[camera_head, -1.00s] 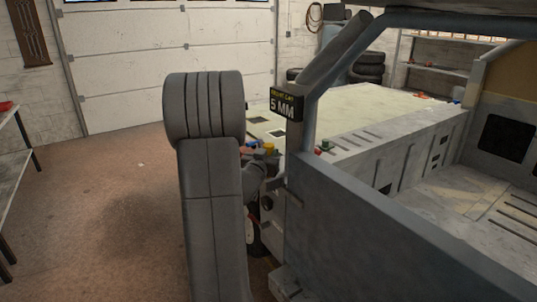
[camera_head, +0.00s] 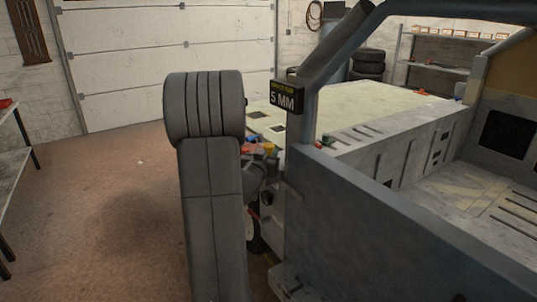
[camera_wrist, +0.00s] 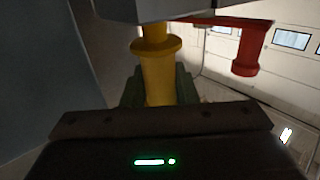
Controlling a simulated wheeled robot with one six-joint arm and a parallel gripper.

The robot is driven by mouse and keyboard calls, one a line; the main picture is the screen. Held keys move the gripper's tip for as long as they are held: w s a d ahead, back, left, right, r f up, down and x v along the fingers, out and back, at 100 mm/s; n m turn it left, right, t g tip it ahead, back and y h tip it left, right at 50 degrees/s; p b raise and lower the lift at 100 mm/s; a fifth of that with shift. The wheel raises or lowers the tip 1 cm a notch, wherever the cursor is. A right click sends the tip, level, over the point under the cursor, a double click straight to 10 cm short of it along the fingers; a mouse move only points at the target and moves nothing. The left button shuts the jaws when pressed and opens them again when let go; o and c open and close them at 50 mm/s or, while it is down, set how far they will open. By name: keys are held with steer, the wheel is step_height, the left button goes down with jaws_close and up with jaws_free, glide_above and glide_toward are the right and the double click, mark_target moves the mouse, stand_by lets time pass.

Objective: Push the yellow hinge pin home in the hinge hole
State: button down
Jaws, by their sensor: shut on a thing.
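The yellow hinge pin (camera_wrist: 158,82) stands in the middle of the wrist view, with a wide collar near its upper end. My gripper (camera_wrist: 158,90) is shut on it, a dark green finger on each side. Above the collar, a thinner yellow part meets the underside of a grey block (camera_wrist: 165,9). I cannot tell how deep it sits there, and the hole itself is hidden. In the head view a small yellow piece (camera_head: 270,149) shows beside the vehicle's corner; my arm hides most of the gripper there.
A red pin-like part (camera_wrist: 245,52) hangs right of the yellow pin in the wrist view. The grey vehicle body (camera_head: 370,225) with its tube frame and "5 MM" sign (camera_head: 284,98) fills the right side. Open floor (camera_head: 110,205) lies left, with a table (camera_head: 15,150) at the edge.

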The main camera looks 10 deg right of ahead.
steer(key=shift+f+b, duration=0.75)
steer(key=shift+f, duration=0.1)
steer(key=c, duration=1.1)
jaws_free()
steer(key=shift+o, duration=0.2)
steer(key=b+v, duration=0.1)
steer(key=v, duration=1.3)
steer(key=shift+w, duration=0.1)
steer(key=p+x, duration=0.1)
steer(key=x, duration=1.3)
steer(key=shift+r+p, duration=0.3)
steer(key=shift+f, duration=0.1)
